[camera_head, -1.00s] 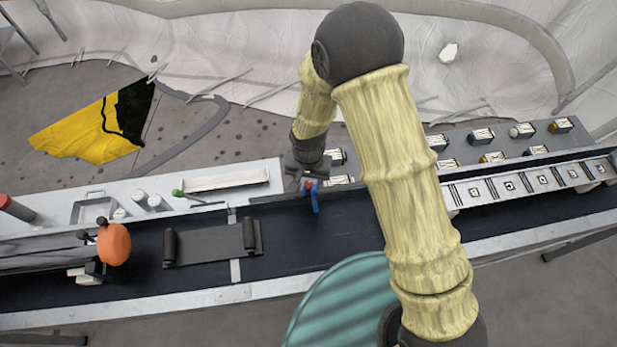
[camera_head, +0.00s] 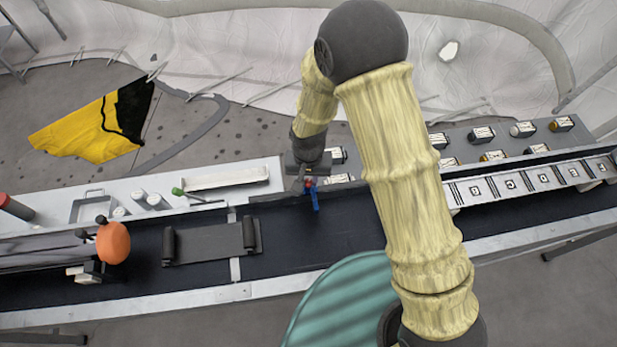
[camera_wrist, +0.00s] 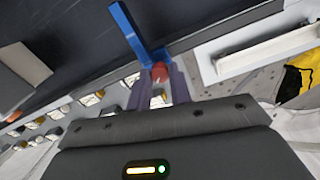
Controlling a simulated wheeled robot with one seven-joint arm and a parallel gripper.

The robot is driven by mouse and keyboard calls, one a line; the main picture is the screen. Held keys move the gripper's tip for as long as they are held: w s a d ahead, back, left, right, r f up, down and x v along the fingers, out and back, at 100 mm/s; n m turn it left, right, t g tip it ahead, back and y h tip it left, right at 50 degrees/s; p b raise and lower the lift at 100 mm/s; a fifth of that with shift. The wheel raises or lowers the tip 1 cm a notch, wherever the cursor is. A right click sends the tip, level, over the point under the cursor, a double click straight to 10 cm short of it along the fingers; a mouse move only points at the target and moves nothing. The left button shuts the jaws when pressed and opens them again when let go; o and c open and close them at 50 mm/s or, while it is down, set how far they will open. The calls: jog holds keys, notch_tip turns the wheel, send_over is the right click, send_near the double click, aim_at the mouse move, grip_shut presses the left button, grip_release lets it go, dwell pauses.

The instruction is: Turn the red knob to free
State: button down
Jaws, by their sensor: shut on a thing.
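The red knob (camera_head: 309,183) sits at the back edge of the dark belt, with a blue lever (camera_head: 315,200) beside it pointing toward the front. In the wrist view the red knob (camera_wrist: 159,73) is between the two fingertips of my gripper (camera_wrist: 157,82), and the blue lever (camera_wrist: 130,30) extends up and left from it. My gripper is shut on the red knob. In the head view my gripper (camera_head: 308,174) partly hides the knob. No marking for a free position is readable.
A green-tipped lever (camera_head: 178,192) and a white trough (camera_head: 225,179) lie left of my gripper. An orange rounded thing (camera_head: 113,242) is at the far left of the belt. Several small labelled blocks (camera_head: 483,135) stand at the right.

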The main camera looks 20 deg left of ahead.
aim_at(309, 182)
jog(key=n+b, duration=0.1)
jog(key=n, duration=0.4)
jog(key=shift+b, duration=0.3)
jog(key=shift+n+b, duration=0.35)
jog(key=shift+n, duration=1.85)
jog(key=c, duration=1.3)
grip_release()
jog(key=shift+r, duration=0.15)
notch_tip(309, 182, up, 17)
jog(key=shift+r+b, duration=0.1)
jog(key=shift+b, duration=0.85)
